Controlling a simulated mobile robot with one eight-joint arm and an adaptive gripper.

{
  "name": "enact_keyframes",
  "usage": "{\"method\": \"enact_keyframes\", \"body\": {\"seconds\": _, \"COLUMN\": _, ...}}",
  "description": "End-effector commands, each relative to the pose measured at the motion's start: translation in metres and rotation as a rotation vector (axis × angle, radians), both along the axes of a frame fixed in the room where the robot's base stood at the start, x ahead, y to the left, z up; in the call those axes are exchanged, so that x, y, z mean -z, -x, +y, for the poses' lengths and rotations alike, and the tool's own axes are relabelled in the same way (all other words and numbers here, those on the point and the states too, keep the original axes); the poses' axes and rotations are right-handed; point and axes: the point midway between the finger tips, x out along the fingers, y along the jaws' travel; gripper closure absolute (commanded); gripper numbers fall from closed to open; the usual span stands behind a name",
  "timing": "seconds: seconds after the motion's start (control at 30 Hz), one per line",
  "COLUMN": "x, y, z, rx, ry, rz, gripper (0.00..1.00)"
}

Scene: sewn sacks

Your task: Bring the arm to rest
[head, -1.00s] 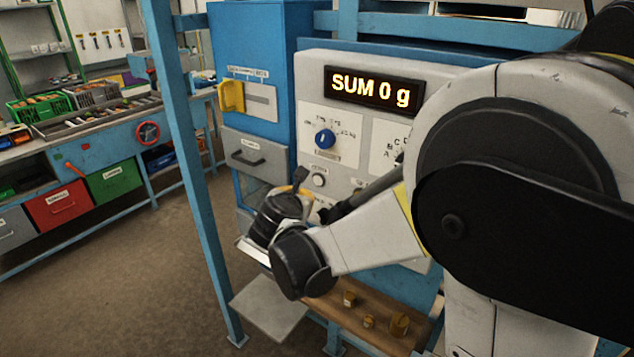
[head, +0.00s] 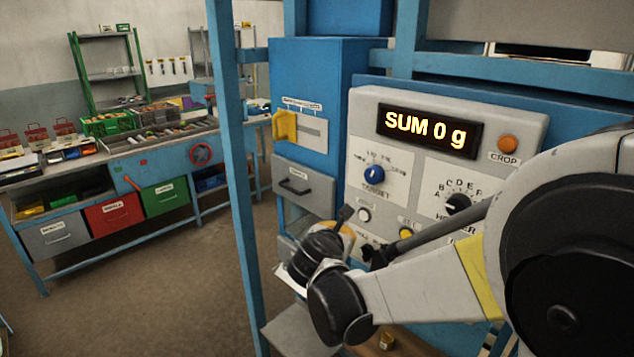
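My arm (head: 430,290) reaches in from the right in the head view, bent in front of a grey control panel (head: 365,108). Its wrist end (head: 338,300) is in front of the panel's lower left part. The gripper's fingers are hidden behind my wrist, so I cannot see whether they hold anything. The panel's display (head: 428,130) reads "SUM 0 g". A blue knob (head: 374,175), a black knob (head: 458,203) and an orange button (head: 508,143) show on the panel.
A blue cabinet with a yellow handle (head: 285,126) and a grey drawer (head: 304,187) stands left of the panel. A blue post (head: 232,180) rises nearer. A workbench with red (head: 114,212) and green (head: 165,196) drawers stands at the far left. The floor between is clear.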

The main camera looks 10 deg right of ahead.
Motion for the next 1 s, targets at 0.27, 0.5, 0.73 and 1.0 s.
{"method": "enact_keyframes", "body": {"seconds": 0.27, "x": 0.039, "y": 0.081, "z": -0.038, "rx": 0.353, "ry": -0.65, "rz": -0.091, "gripper": 1.0}}
{"method": "enact_keyframes", "body": {"seconds": 0.5, "x": 0.102, "y": 0.196, "z": -0.048, "rx": 0.942, "ry": -1.457, "rz": -0.228, "gripper": 1.0}}
{"method": "enact_keyframes", "body": {"seconds": 0.73, "x": 0.152, "y": 0.273, "z": -0.031, "rx": 1.445, "ry": -1.958, "rz": -0.331, "gripper": 1.0}}
{"method": "enact_keyframes", "body": {"seconds": 1.0, "x": 0.163, "y": 0.293, "z": -0.021, "rx": 1.626, "ry": -2.101, "rz": -0.363, "gripper": 1.0}}
